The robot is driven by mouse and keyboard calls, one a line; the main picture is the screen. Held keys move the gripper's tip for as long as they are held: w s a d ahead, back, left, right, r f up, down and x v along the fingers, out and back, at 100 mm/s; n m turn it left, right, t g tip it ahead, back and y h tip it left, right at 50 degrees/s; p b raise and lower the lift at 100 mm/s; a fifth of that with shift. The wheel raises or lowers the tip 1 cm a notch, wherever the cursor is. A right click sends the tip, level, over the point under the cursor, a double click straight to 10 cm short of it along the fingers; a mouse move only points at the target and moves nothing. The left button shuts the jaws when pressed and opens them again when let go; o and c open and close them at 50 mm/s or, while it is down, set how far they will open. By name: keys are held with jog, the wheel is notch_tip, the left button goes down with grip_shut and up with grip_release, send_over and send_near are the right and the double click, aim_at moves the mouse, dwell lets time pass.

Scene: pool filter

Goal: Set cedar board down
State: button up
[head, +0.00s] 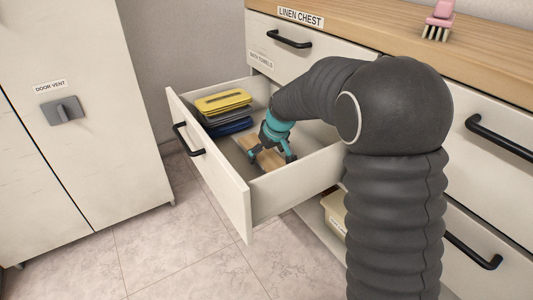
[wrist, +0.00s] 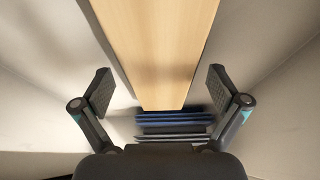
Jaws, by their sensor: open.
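The cedar board (head: 267,156) is a light brown wooden plank lying in the open drawer (head: 199,157), to the right of a stack of folded towels. It also shows in the wrist view (wrist: 155,45), running from the top edge down between the fingers. My gripper (head: 271,158) reaches down into the drawer over the board. In the wrist view my gripper (wrist: 160,92) is open, with one finger on each side of the board and visible gaps to both. The board's far end is cut off in the wrist view, and my gripper hides part of it in the head view.
Folded towels (head: 223,101), yellow above grey and blue, fill the drawer's back left. Their edges show in the wrist view (wrist: 174,125). A cabinet labelled DOOR VENT (head: 75,130) stands left. A pink brush (head: 438,22) is on the wooden countertop (head: 375,40). A beige box (head: 335,212) sits below the drawer.

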jog(key=shift+s+d+r, duration=0.1)
jog(key=shift+r, duration=0.45)
jog(key=p+v, duration=0.2)
jog(key=v, duration=0.9)
jog(key=s+d+r+m, duration=0.1)
jog(key=s+d+r, duration=0.15)
jog(key=s, duration=0.35)
jog(key=s+d+r+m+t+h, duration=0.1)
jog(key=s+d, duration=0.3)
jog(key=s, duration=0.1)
jog(key=s+d+r+m, duration=0.1)
jog(key=s+d+r, duration=0.15)
jog(key=s, duration=0.35)
jog(key=s+d+f+m, duration=0.2)
jog(key=s+d, duration=0.1)
jog(key=s, duration=0.4)
jog(key=s+d+f+m+h, duration=0.1)
jog(key=s+d, duration=0.2)
jog(key=s, duration=0.4)
jog(key=shift+s+f+m+t+h, duration=0.15)
jog(key=shift+f+m+t+h, duration=0.15)
jog(key=shift+f+m+t, duration=0.1)
jog(key=shift+r, duration=0.1)
